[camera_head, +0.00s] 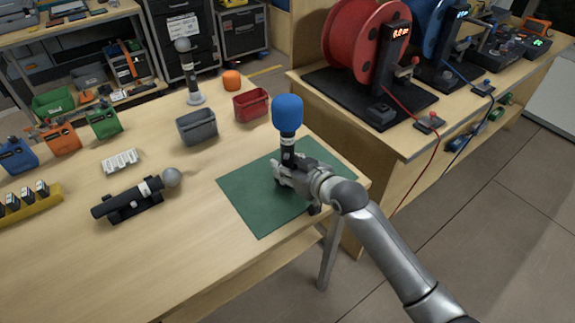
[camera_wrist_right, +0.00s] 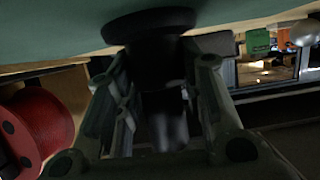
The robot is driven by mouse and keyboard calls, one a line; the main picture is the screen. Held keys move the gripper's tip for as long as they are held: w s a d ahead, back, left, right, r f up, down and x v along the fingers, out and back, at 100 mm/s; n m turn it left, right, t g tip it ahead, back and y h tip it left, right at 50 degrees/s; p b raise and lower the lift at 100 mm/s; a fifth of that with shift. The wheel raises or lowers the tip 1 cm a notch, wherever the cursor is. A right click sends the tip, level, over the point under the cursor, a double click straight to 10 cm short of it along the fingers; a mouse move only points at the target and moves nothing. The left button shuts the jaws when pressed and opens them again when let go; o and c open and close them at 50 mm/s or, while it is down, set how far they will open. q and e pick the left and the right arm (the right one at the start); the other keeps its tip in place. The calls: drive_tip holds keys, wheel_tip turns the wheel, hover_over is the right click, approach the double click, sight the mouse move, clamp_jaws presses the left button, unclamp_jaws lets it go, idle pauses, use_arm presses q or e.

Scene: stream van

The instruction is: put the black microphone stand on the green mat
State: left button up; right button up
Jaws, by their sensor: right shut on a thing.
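The black microphone stand (camera_head: 288,148) is upright over the green mat (camera_head: 246,203), with a blue foam-topped microphone (camera_head: 288,110) on it. My right gripper (camera_head: 283,172) is shut around the stand's stem, and it hides the lower part in the head view. In the right wrist view, which looks upside down, the stand's round black base (camera_wrist_right: 150,24) is at the mat's surface (camera_wrist_right: 60,25). I cannot tell whether it touches. The fingers (camera_wrist_right: 155,100) are on both sides of the dark stem. My left gripper is not in view.
A grey bin (camera_head: 197,127) and a red bin (camera_head: 251,104) stand behind the mat. A microphone lies on a black cradle (camera_head: 125,205) to the left. Another microphone stands on a pale base (camera_head: 196,99). The red cable reel (camera_head: 360,45) is on the other table.

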drive_tip(key=o, duration=1.1)
drive_tip(key=shift+s+d+r, duration=0.1)
drive_tip(key=shift+r, duration=0.05)
drive_tip(key=v, duration=1.1)
drive_tip(key=shift+s+d+r, duration=0.2)
drive_tip(key=shift+s, duration=0.15)
